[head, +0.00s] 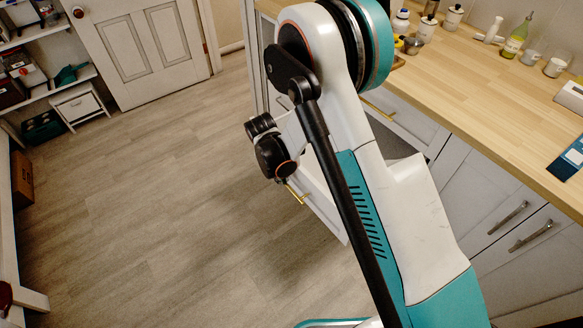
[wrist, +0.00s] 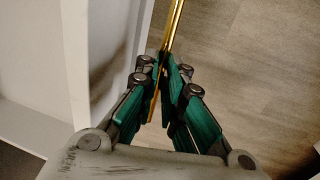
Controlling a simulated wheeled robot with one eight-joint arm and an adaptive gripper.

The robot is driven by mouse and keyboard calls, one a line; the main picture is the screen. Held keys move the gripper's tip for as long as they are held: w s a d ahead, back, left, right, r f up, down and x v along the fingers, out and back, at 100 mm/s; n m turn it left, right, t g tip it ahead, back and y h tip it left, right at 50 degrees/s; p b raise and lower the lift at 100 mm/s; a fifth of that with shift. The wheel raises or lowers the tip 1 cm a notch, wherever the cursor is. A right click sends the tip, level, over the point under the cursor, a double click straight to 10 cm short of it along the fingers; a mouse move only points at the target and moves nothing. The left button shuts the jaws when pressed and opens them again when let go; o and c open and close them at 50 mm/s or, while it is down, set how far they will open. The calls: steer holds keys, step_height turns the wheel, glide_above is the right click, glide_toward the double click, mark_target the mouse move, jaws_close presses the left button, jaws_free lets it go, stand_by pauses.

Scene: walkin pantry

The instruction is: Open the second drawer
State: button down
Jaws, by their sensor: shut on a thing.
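A pale grey drawer (head: 328,208) stands pulled out from the cabinet below the wooden counter. Its front carries a thin gold bar handle (head: 297,193). My arm hides much of this drawer and its inside in the head view. In the wrist view, the gold handle (wrist: 175,25) runs between the green fingers of my gripper (wrist: 167,62), which is shut on it. The drawer front (wrist: 116,40) is just left of the fingers. Another drawer (head: 405,122), with its own gold handle (head: 378,108), sits higher, under the counter edge.
The counter (head: 470,85) holds bottles and jars, including a yellow-green bottle (head: 516,37). Cabinet doors (head: 510,225) with silver handles are at the right. The wood floor (head: 150,200) left of the drawer is clear. A white door (head: 150,45) and shelves (head: 45,85) are farther back.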

steer(key=shift+s+a, duration=0.3)
steer(key=shift+a, duration=0.05)
steer(key=c, duration=1.7)
jaws_free()
steer(key=r, duration=0.4)
steer(key=s+a+r, duration=0.1)
steer(key=r, duration=0.3)
steer(key=a+r, duration=0.1)
steer(key=r, duration=0.2)
steer(key=shift+s+r, duration=0.15)
steer(key=shift+r, duration=0.25)
